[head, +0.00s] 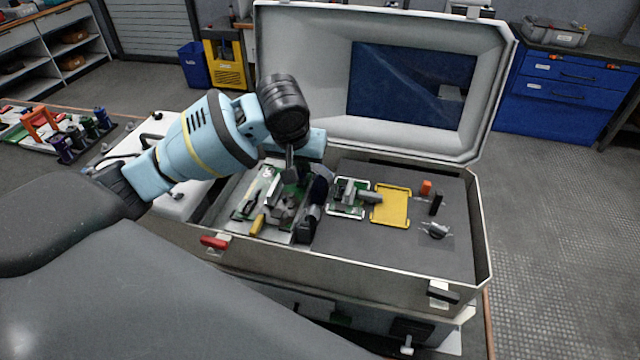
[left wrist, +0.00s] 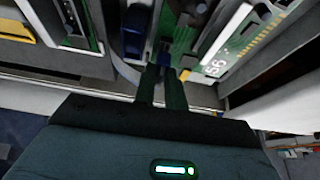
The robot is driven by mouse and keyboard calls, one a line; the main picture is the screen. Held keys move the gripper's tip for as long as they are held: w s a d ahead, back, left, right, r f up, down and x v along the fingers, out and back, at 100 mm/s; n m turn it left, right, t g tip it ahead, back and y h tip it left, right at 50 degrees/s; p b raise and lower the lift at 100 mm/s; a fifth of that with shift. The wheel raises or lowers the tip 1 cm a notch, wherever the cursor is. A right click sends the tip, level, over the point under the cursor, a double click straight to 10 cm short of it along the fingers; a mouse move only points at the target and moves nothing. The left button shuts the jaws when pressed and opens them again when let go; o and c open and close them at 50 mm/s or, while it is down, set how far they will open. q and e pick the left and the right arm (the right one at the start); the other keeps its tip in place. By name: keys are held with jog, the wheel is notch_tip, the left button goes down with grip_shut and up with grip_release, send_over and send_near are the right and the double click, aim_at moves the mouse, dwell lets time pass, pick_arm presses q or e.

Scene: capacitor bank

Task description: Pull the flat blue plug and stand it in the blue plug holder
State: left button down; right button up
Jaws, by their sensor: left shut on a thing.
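My left gripper (head: 289,172) reaches down into the left part of the open case, over the boards. In the left wrist view its two dark fingers (left wrist: 162,86) are shut on a small blue piece, which looks like the flat blue plug (left wrist: 165,60). The plug is at the green circuit board (left wrist: 186,42); I cannot tell whether it is still seated there. In the head view the plug is hidden by the gripper and nearby parts. I cannot make out the blue plug holder for certain. My right gripper is not in view.
The case (head: 360,262) has its lid (head: 310,60) raised behind.

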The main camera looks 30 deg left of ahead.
aim_at(322, 182)
pick_arm(q)
jog(key=shift+r, duration=0.9)
jog(key=shift+d, duration=0.1)
jog(key=shift+w+d, duration=0.25)
jog(key=shift+d, duration=0.7)
jog(key=shift+w+d, duration=0.2)
jog(key=shift+d, duration=0.7)
jog(key=shift+f, duration=0.2)
jog(key=shift+f, duration=0.3)
jog(key=shift+s+f, duration=0.1)
jog(key=shift+f, duration=1.45)
